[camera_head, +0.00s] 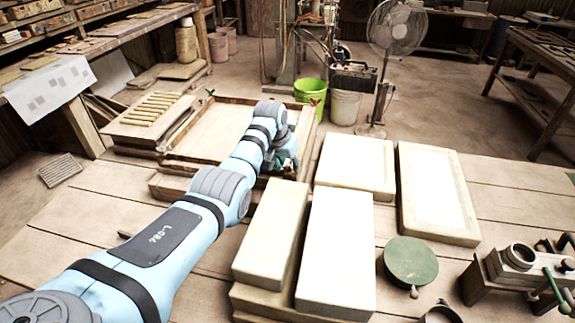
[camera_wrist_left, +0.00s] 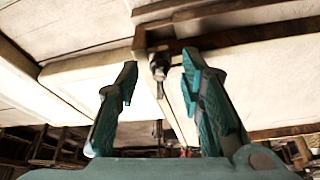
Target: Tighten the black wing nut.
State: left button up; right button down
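My left arm reaches over the wooden frame (camera_head: 180,147) in the head view. My left gripper (camera_head: 284,163) is at the frame's near right corner, largely hidden by its own wrist. In the left wrist view my left gripper (camera_wrist_left: 160,62) is open, with a teal finger on each side. A small dark fastener (camera_wrist_left: 159,69) on a thin rod shows between the fingertips, apparently at the frame's corner. It looks like the black wing nut, but its wings are not clear. Gaps show between it and both fingers. In the head view the arm hides it. My right gripper is not in view.
Pale slabs (camera_head: 337,250) are stacked just right of the gripper, with more slabs (camera_head: 438,192) beyond. A green round object (camera_head: 411,262) and a metal device (camera_head: 520,268) stand at the right.

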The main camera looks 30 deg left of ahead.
pick_arm(q)
grip_shut()
jog(key=shift+r+m, duration=0.1)
jog(key=shift+m, duration=0.4)
jog(key=m+b, duration=0.1)
jog(key=b, duration=0.1)
jog(key=m+h+b, duration=0.1)
jog(key=m+b, duration=0.1)
jog(key=shift+a+f+h+b, duration=0.15)
jog(key=shift+f+h+b, duration=0.15)
jog(key=shift+f, duration=0.05)
jog(key=shift+r+m, duration=0.15)
jog(key=shift+m, duration=0.15)
jog(key=shift+r, duration=0.15)
grip_release()
jog(key=shift+r, duration=0.1)
